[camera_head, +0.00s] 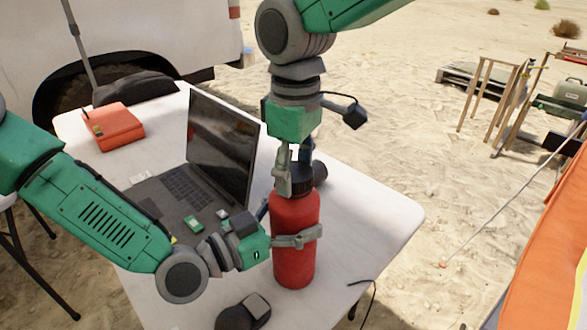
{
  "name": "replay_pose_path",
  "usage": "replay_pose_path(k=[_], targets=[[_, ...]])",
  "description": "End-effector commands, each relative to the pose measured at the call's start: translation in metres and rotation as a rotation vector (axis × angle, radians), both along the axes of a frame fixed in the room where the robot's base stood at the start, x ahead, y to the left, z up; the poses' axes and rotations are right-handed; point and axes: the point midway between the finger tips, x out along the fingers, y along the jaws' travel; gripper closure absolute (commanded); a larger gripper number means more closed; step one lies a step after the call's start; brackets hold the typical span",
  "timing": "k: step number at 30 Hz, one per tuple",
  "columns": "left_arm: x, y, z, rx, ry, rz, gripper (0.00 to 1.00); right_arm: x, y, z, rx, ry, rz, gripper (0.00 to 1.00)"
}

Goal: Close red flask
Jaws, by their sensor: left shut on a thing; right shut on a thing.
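A red flask (294,262) stands upright on the white table, right of the laptop. Its dark cap (301,178) sits at the top of the flask. My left gripper (296,240) comes in from the left and is shut around the flask's body. My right gripper (294,172) comes down from above and is shut on the cap. Its fingers hide part of the cap and the flask's neck, so I cannot tell how tightly the cap sits.
An open laptop (225,150) stands behind my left arm. An orange case (113,127) lies at the table's back left. A dark object (243,313) lies at the front edge. The white table (375,215) is clear on the right.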

Motion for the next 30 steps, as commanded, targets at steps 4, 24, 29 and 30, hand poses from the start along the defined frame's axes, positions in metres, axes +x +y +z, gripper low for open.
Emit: replay_pose_path(k=[4, 24, 29, 30], targets=[[0.0002, 0.0003, 0.0002, -0.001, 0.001, 0.001, 1.0, -0.0006, 0.0013, 0.0005, -0.006, -0.006, -0.328, 0.59], [0.0003, -0.0004, 0.0004, 0.0, 0.0, 0.0, 1.0, -0.0009, 0.0033, 0.0006, 0.001, -0.001, -0.74, 0.3], [0.0003, -0.0003, 0.0005, -0.001, -0.001, 0.0, 1.0, -0.0005, 0.0026, 0.0003, 0.0, -0.002, -0.739, 0.3], [0.0003, -0.0003, 0.0005, -0.001, -0.001, 0.0, 1.0, -0.0005, 0.0025, 0.0003, 0.0, -0.002, -0.739, 0.3]])
